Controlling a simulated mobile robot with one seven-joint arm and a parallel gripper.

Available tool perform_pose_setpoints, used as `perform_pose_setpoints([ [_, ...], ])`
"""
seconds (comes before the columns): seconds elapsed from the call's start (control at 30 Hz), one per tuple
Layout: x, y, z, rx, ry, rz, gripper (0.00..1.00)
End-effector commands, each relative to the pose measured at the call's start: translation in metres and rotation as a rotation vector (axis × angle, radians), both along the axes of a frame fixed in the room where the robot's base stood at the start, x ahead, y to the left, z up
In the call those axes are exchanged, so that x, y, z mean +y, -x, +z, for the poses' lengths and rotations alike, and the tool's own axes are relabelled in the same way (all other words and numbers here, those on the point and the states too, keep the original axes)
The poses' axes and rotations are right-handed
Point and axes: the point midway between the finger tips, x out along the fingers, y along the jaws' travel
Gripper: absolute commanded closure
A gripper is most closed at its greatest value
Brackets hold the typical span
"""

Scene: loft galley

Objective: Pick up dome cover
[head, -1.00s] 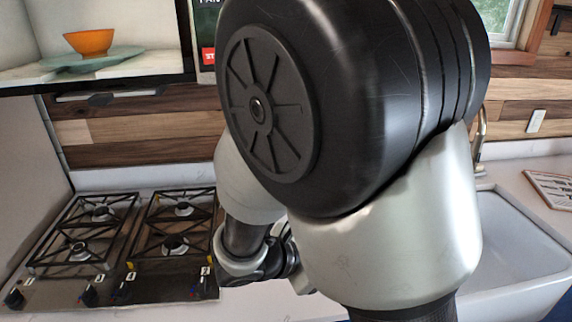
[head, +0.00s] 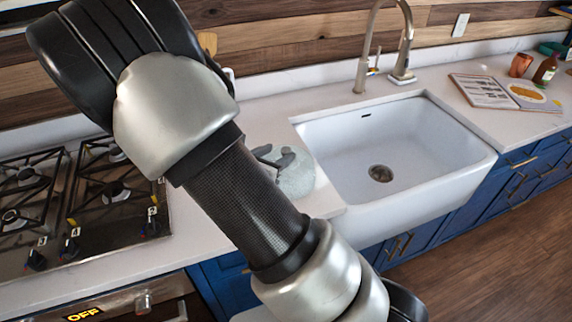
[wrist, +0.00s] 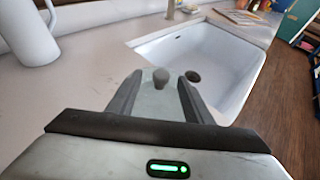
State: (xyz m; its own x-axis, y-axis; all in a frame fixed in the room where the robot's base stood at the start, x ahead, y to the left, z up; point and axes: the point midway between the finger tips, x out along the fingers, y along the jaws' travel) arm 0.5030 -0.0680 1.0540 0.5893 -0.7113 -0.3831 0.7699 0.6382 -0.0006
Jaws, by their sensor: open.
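The dome cover (wrist: 160,102) is pale grey-green with a small grey knob on top. In the wrist view it shows between the two fingers of my gripper (wrist: 162,82), which is open with one finger on each side of the knob. In the head view the dome cover (head: 297,180) sits on the white counter just left of the sink, partly hidden by my arm. The dark fingers of my gripper (head: 274,157) show over it. I cannot tell whether they touch it.
The white sink (head: 455,172) lies right of the dome, with a metal faucet (head: 362,60) behind. A gas stove (head: 40,215) is at left. A white pitcher (wrist: 27,32) stands at the wrist view's upper left. An open book (head: 485,90) lies beyond the sink.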

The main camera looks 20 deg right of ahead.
Motion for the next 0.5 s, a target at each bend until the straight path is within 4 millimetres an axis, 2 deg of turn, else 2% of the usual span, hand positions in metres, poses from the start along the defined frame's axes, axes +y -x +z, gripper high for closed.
perform_pose_setpoints([
  [0.3,-0.032,-0.021,-0.016,0.001,0.002,-0.003,0.54],
  [0.5,-0.04,-0.028,-0.021,0.0,0.002,-0.001,0.54],
])
